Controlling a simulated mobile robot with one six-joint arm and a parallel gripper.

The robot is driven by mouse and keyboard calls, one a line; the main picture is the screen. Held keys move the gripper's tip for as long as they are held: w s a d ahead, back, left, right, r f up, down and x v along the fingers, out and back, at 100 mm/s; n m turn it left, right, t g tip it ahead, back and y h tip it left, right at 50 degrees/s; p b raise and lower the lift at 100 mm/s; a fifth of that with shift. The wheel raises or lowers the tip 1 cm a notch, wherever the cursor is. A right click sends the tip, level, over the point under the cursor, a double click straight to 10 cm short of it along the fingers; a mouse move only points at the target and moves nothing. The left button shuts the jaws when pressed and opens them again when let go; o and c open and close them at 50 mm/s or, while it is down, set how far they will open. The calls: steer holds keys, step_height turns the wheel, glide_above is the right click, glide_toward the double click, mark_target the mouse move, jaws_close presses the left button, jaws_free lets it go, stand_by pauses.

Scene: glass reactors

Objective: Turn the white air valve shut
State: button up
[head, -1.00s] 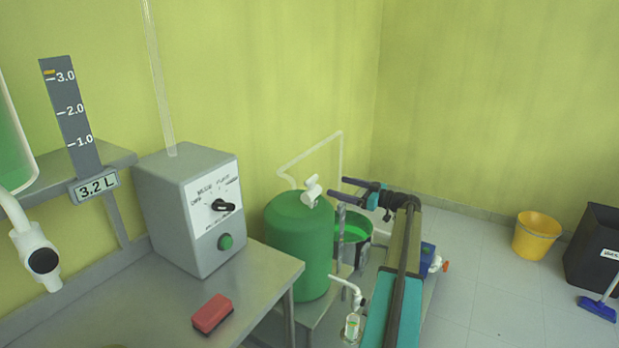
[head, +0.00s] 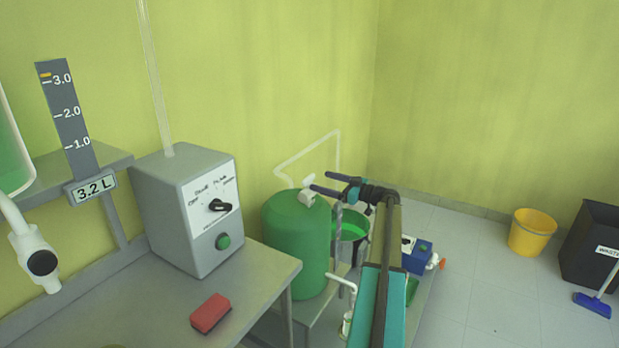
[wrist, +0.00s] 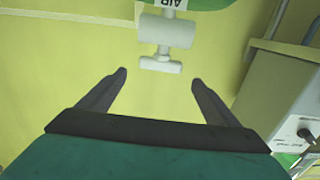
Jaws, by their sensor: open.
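The white air valve (head: 308,197) sits on top of the green tank (head: 296,235) in the head view, partly hidden by a finger of my gripper. In the wrist view the valve (wrist: 166,32) hangs at the top centre, with an upside-down "AIR" label above it. Its T-shaped handle (wrist: 160,64) points toward my gripper. My gripper (wrist: 158,81) is open and empty. Its two fingertips are spread to either side of the handle, just short of it, and appear not to touch it. In the head view my gripper (head: 320,181) is beside the valve.
A grey control box (head: 190,212) and a red block (head: 211,313) are on the metal bench at left. A blue device (head: 418,254) lies right of my arm. The floor toward the yellow bucket (head: 531,232) is clear.

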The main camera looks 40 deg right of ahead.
mark_target(311, 178)
steer(key=shift+p+x, duration=0.5)
steer(key=shift+x, duration=3.35)
steer(key=c, duration=1.1)
steer(key=shift+o, duration=0.2)
